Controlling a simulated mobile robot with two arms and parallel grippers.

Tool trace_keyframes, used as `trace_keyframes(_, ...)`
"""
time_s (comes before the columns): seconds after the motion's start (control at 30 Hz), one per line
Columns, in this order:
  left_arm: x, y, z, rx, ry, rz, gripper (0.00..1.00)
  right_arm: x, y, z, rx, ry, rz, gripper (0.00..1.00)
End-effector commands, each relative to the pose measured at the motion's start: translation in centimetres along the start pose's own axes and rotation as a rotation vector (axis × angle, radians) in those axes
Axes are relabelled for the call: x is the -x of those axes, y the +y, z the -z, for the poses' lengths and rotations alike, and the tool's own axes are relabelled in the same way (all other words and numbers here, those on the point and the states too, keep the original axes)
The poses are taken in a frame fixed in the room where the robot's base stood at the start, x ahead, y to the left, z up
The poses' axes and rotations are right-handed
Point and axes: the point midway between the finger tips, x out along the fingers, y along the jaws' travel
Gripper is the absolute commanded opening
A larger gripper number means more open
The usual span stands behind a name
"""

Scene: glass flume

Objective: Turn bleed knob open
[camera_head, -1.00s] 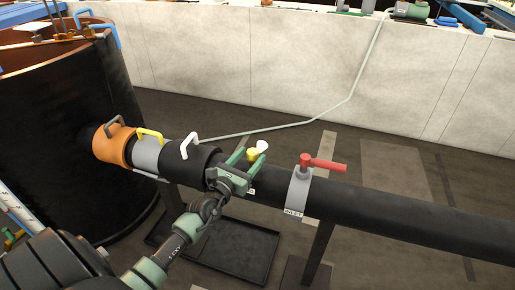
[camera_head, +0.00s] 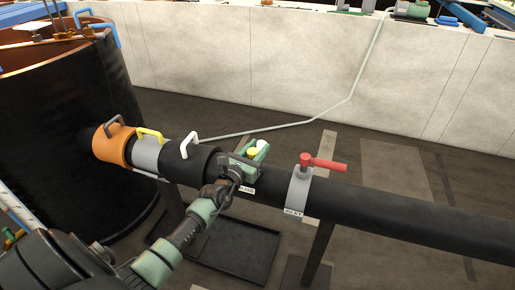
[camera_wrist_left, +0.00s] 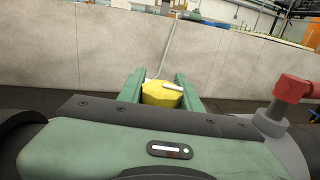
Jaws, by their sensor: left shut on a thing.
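The yellow bleed knob (camera_head: 253,152) sits on top of the black pipe, close to a small white label. My left gripper (camera_head: 255,149) is at the knob, with its green fingers on either side of it. In the left wrist view the yellow knob (camera_wrist_left: 162,94) lies between the two fingers (camera_wrist_left: 161,92), with a white pointer bar on its top. The gripper is shut on the knob. The knob's stem and base are hidden behind my gripper. My right gripper is not in view.
A red-handled valve (camera_head: 322,163) on a grey collar stands on the pipe (camera_head: 400,212) to the right. White (camera_head: 188,146), yellow and dark handles line the pipe to the left, by a large black tank (camera_head: 60,130). A black tray (camera_head: 235,250) lies below.

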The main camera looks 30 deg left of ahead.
Motion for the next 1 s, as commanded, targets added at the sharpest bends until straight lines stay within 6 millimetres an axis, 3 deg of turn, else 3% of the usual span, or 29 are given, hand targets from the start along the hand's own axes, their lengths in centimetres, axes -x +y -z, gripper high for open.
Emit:
trace_keyframes(0.2,-0.1,0.3,-1.1,0.013,-0.004,-0.109,0.0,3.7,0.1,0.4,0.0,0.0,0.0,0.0)
trace_keyframes(0.4,0.0,0.8,-0.8,0.012,-0.002,-0.284,0.0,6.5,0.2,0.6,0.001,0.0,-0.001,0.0)
trace_keyframes(0.6,0.2,1.2,-0.2,0.004,-0.001,-0.392,0.0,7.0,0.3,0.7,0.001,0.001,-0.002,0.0)
trace_keyframes(0.87,0.2,1.2,-0.1,0.0,-0.002,-0.396,0.0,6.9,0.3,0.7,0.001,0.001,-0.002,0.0)
trace_keyframes(0.9,0.2,1.2,-0.1,0.0,-0.002,-0.396,0.37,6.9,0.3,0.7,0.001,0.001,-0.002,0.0)
trace_keyframes(0.97,0.2,1.2,-0.1,0.0,-0.002,-0.396,0.54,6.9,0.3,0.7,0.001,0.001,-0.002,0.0)
trace_keyframes(1.0,0.2,1.2,-0.1,0.0,-0.001,-0.395,0.56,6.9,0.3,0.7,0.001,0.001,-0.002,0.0)
